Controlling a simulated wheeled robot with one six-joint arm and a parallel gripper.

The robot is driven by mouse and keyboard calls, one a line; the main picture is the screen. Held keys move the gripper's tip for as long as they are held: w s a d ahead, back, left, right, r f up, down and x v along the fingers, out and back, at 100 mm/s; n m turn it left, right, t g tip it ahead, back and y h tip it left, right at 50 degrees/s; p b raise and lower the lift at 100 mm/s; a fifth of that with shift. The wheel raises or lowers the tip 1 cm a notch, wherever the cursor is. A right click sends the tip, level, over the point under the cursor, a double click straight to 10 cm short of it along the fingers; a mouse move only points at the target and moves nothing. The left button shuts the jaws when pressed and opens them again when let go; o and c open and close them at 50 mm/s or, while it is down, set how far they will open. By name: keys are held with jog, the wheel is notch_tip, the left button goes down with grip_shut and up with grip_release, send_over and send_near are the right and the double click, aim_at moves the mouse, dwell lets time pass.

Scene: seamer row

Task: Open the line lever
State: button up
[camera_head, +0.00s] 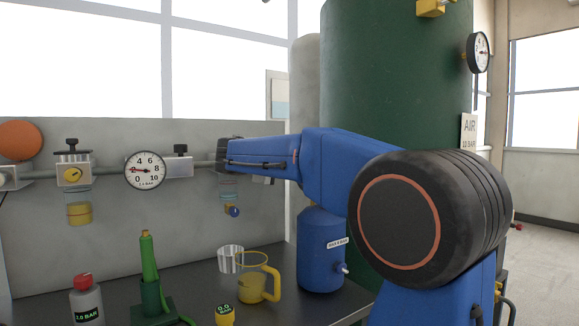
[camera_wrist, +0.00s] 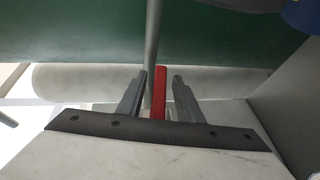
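A red lever (camera_wrist: 159,97) stands between the two grey fingers of my gripper (camera_wrist: 160,76) in the wrist view. It lies close beside a grey pipe (camera_wrist: 153,40). The fingers are apart, with a gap showing on both sides of the lever, so my gripper is open around it and not clamped. In the head view my blue arm reaches left to the pipe line on the back panel. The lever is not visible there, and the fingers cannot be made out.
A pressure gauge (camera_head: 145,170) and a regulator with a yellow dial (camera_head: 73,174) sit on the line. Below on the bench are a yellow-handled jug (camera_head: 258,282), a green tool (camera_head: 149,270), a grey bottle (camera_head: 86,302) and a blue tank (camera_head: 321,255). A large green tank (camera_head: 395,80) stands behind my arm.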

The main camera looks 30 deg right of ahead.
jog(key=v, duration=1.7)
jog(key=shift+a, duration=0.2)
